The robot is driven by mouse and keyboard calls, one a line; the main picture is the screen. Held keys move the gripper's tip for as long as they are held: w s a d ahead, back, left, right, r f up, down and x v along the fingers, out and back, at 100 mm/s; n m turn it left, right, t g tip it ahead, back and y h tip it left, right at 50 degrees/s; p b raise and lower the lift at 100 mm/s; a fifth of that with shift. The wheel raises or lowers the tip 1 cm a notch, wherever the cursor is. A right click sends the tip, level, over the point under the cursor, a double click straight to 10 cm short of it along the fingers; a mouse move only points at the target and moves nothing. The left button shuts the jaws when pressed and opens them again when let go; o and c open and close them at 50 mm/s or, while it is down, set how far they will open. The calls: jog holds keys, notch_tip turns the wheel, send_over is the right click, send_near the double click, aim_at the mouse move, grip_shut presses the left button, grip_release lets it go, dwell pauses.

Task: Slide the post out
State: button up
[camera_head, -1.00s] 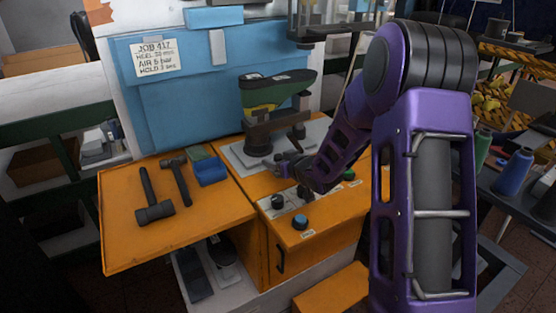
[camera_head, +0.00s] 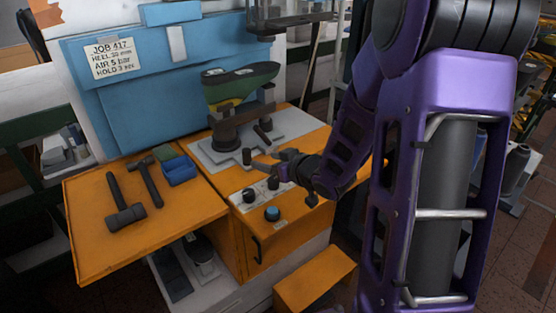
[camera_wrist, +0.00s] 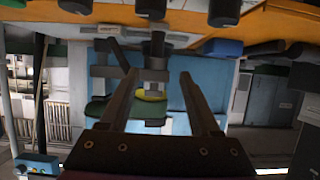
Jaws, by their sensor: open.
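A green and yellow shoe last (camera_head: 238,84) is mounted sole up on a dark stand (camera_head: 225,132) over a grey plate (camera_head: 205,153). A short dark post (camera_head: 265,127) stands at the stand's right side. I cannot tell for certain which part is the post named in the task. My gripper (camera_head: 258,166) is low over the front of the plate, near the control panel, its fingers pointing left toward the stand. In the wrist view, which looks upside down, my gripper (camera_wrist: 158,78) has its fingers spread and empty, with the last (camera_wrist: 150,95) and stand beyond, apart from them.
Black and blue knobs (camera_head: 272,213) are on the orange cabinet in front. Two hammers (camera_head: 122,205) and a blue bin (camera_head: 180,170) lie on the orange side table. A blue panel with a job card (camera_head: 111,58) stands behind. Shelves with shoes (camera_head: 200,260) are below.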

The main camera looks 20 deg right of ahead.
jog(key=shift+v, duration=2.35)
jog(key=shift+p, duration=0.3)
